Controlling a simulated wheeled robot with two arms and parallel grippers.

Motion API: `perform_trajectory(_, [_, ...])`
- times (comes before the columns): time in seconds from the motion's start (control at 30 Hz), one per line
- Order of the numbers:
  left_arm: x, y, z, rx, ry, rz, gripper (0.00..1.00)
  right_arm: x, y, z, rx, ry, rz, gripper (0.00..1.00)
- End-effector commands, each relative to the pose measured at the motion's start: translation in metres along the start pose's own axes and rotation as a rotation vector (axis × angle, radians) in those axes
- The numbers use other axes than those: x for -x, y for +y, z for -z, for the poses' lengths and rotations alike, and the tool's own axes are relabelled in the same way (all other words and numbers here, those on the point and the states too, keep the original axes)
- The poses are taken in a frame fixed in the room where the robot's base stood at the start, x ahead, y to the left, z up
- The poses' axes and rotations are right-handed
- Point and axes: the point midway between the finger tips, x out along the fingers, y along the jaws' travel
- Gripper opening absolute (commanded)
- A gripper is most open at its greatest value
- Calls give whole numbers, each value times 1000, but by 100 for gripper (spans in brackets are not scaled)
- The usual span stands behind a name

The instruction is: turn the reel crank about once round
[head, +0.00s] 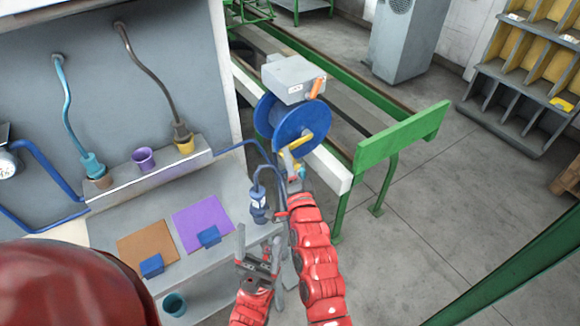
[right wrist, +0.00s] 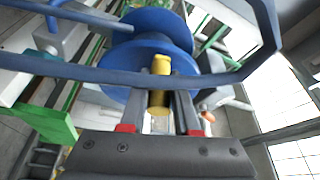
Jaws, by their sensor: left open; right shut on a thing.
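The blue reel (head: 310,117) hangs under a grey box at the near end of the white beam, and it also shows in the right wrist view (right wrist: 150,25). Its yellow crank handle (head: 302,141) faces me. My right gripper (head: 291,165) is at the reel's front, and in the right wrist view its fingers (right wrist: 168,105) are shut on the yellow crank handle (right wrist: 161,66). The fingers partly hide the handle's lower end. My left gripper (head: 257,243) is open and empty, lower down in front of the shelf edge, apart from the reel.
A blue hose (head: 232,149) runs from the reel and crosses close in the right wrist view (right wrist: 80,72). A blue plug-like piece (head: 258,205) stands at the shelf edge near my right arm. The grey box (head: 292,80) has an orange lever.

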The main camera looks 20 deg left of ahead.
Motion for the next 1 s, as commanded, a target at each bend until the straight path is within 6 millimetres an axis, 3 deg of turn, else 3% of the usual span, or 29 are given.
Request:
perform_trajectory(0.43, [-17,-1,3,0,0,0,72,-7,-37,20,-377,11,-148,0])
perform_trajectory(1.0, [-24,-1,4,0,0,0,72,-12,-51,30,-373,6,-152,0])
